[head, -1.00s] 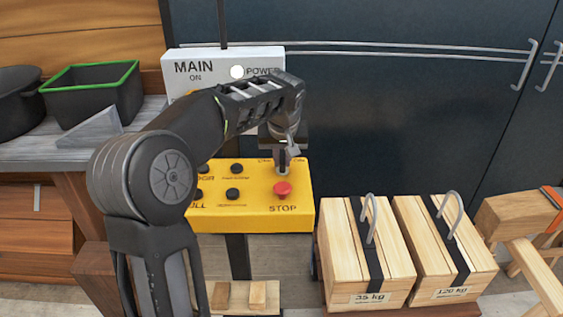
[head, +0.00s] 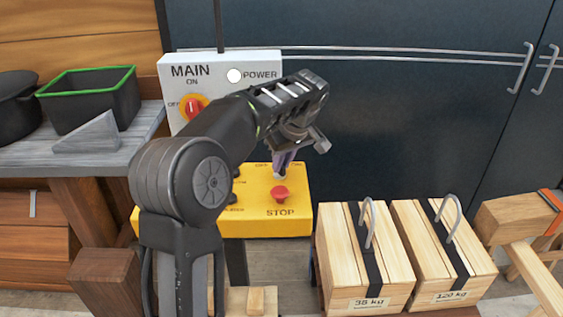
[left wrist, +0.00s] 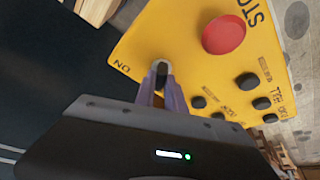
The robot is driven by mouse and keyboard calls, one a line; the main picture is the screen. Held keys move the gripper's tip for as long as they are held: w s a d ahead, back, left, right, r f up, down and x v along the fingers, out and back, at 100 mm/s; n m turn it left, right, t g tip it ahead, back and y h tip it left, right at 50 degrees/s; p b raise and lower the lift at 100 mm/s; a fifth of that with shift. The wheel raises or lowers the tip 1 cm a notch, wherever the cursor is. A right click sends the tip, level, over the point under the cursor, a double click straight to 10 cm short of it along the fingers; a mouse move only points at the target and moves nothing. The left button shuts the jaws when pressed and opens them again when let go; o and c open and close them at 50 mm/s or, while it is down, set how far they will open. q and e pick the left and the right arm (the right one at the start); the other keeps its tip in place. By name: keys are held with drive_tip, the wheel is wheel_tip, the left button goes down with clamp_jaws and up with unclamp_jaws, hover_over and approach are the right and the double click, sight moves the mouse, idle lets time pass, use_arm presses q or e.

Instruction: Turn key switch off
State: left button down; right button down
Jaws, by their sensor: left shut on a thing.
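The yellow control box (head: 230,222) stands in the middle of the head view, with a red STOP button (head: 280,194) that also shows in the left wrist view (left wrist: 224,34). My left gripper (head: 281,172) reaches down to the back edge of the box, behind the STOP button. In the left wrist view its purple fingertips (left wrist: 161,82) are shut on the small dark key switch (left wrist: 162,69), beside an "ON" label. An "OFF" label shows left of the fingers in the head view. The fingers mostly hide the key, so its exact angle is unclear. My right gripper is out of view.
A white MAIN box (head: 260,61) with a red and yellow rotary switch (head: 194,106) and a pale lamp stands behind. Several black buttons (left wrist: 247,80) share the yellow box. Two wooden weight crates (head: 337,255) stand right. A bench (head: 60,160) with dark bins is left.

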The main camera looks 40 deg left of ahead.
use_arm(q)
drive_tip(key=c, duration=1.4)
unclamp_jaws()
drive_tip(key=v, duration=0.8)
drive_tip(key=shift+p, duration=0.45)
drive_tip(key=shift+f, duration=0.1)
